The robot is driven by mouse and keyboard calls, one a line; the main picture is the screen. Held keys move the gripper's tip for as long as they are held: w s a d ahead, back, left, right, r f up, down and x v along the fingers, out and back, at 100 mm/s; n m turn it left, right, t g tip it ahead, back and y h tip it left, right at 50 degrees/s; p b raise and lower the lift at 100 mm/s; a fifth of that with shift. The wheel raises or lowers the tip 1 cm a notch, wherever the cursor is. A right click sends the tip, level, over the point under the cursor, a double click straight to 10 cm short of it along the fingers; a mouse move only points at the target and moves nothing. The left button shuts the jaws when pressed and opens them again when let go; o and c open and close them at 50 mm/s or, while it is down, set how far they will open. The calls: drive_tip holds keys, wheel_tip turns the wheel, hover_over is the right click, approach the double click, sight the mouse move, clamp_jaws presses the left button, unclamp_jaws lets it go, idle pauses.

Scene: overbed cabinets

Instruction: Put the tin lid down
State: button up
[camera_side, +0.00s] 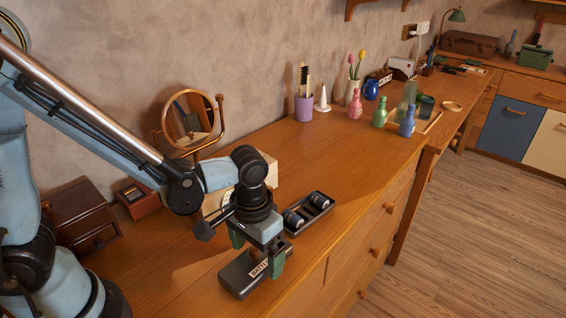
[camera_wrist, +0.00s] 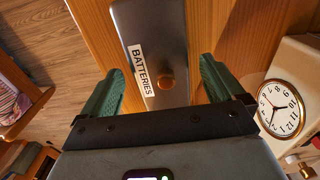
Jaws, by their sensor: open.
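The dark grey tin lid (camera_side: 238,277) with a white BATTERIES label lies flat on the wooden top near its front edge, seemingly resting on it. My gripper (camera_side: 258,255) is open just above the lid. Part of the lid is hidden by my gripper.
A cream clock (camera_wrist: 282,108) stands close beside my gripper, mostly hidden in the side view. A round mirror (camera_side: 190,118), a small drawer chest (camera_side: 80,215) and a red-brown box (camera_side: 138,200) stand behind. Bottles and a purple cup (camera_side: 304,108) are farther right. The wooden top between is clear.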

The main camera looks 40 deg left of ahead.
sight(255, 250)
wheel_tip(255, 250, up, 12)
drive_tip(key=a+t, duration=0.7)
drive_tip(key=a, duration=0.4)
drive_tip(key=shift+s+a+r, duration=0.15)
drive_tip(key=shift+s+a, duration=0.1)
drive_tip(key=shift+a, duration=0.05)
idle(0.8)
